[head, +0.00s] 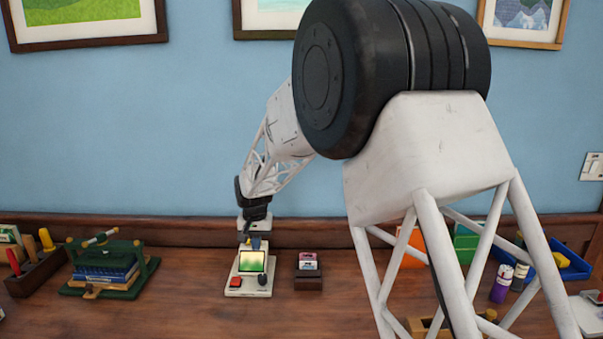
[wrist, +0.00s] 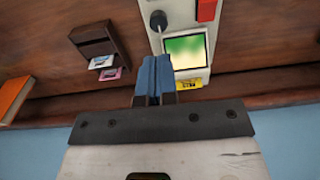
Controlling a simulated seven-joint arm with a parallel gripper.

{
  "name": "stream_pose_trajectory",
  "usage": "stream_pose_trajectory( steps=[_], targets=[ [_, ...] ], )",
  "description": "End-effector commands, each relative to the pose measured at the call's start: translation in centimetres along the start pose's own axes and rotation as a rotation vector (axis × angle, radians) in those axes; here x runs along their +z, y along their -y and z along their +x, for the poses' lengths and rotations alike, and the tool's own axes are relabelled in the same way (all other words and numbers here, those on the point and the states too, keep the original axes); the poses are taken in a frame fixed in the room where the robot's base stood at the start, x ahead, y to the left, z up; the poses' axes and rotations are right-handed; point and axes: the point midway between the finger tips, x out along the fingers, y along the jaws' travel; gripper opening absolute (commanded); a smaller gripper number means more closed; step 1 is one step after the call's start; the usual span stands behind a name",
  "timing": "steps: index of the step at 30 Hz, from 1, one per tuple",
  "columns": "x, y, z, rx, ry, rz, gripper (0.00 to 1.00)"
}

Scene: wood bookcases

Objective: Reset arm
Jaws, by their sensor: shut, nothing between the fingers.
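My arm reaches from the upper right of the head view down toward the wooden desk. My gripper (head: 256,243) is at its lower end, just behind and above a small cream device with a lit green-yellow screen (head: 252,262). In the wrist view my gripper (wrist: 155,98) shows two blue fingers pressed together, shut with nothing between them. The device (wrist: 187,52) lies just past the fingertips, with its screen, red button and dark knob visible. Whether the fingers touch it, I cannot tell.
A dark holder (head: 308,283) with small cards stands right of the device. A green press with books (head: 108,270) and a tool rack (head: 35,270) are at left. A blue tray (head: 567,265) and a purple-labelled bottle (head: 502,284) are at right. The front desk near the device is clear.

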Motion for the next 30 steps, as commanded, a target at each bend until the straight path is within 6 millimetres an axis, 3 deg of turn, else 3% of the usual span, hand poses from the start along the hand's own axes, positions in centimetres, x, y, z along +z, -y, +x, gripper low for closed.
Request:
stream_pose_trajectory(
  steps=[3, 15, 30],
  targets=[
    [1.8, -2.8, -2.6, -0.004, -0.013, 0.004, 0.0],
    [8.6, -11.0, -9.2, -0.01, -0.048, 0.006, 0.0],
    [19.1, -19.9, -14.6, -0.01, -0.094, 0.011, 0.0]
  ],
)
